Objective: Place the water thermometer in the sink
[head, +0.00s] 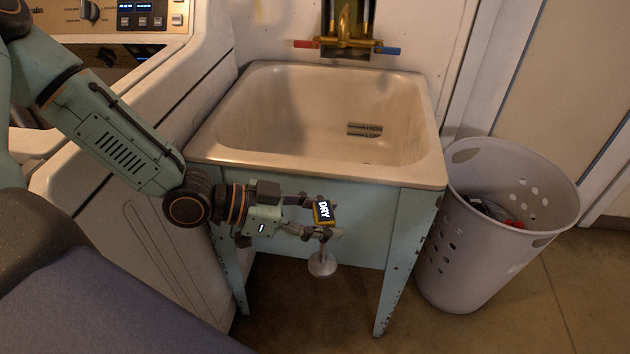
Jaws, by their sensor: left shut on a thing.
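The water thermometer (323,212) is a small yellow and black body with a lit screen reading "DRY". A grey metal disc on a short stem (322,264) hangs below it and looks like part of it. My left gripper (318,222) is shut on the thermometer and holds it in front of the sink, below the front rim. The sink (315,172) is a worn cream basin on a pale green stand. Its basin looks empty, with dark slots in the inner wall. My right gripper is not in view.
A brass tap (346,36) with red and blue handles is on the wall behind the sink. A white machine (125,235) stands close on the left. A grey perforated basket (490,250) with dark and red items stands on the right.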

